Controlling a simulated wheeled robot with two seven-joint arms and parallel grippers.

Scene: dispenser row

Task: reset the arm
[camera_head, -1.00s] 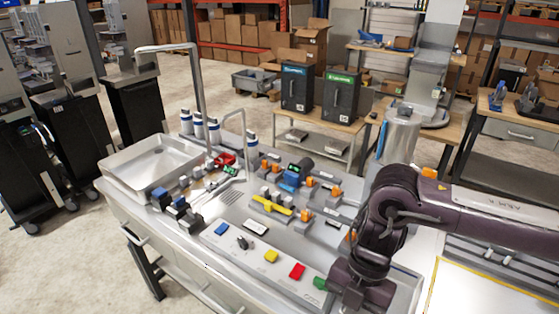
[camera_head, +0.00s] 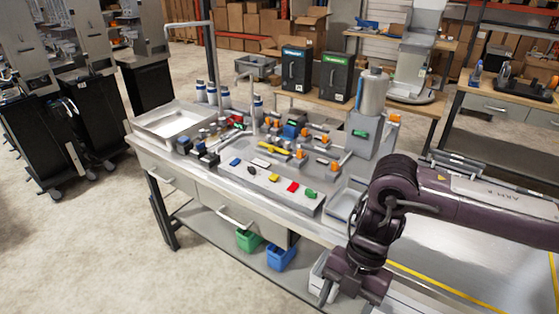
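My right arm comes in from the right edge, dark purple, bent at the elbow and pointing down at the lower middle. Its far end (camera_head: 328,291) hangs in front of the bench's front side. The fingers are small and dark there, and I cannot tell whether they are open or shut. Nothing is seen held. My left arm and gripper are not in view.
The metal bench (camera_head: 178,162) holds a sink tray (camera_head: 172,124), a panel with coloured buttons (camera_head: 272,178) and a dispenser with a steel cylinder (camera_head: 372,92). A green bin (camera_head: 247,240) and a blue bin (camera_head: 281,257) sit below. Open floor lies at lower left.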

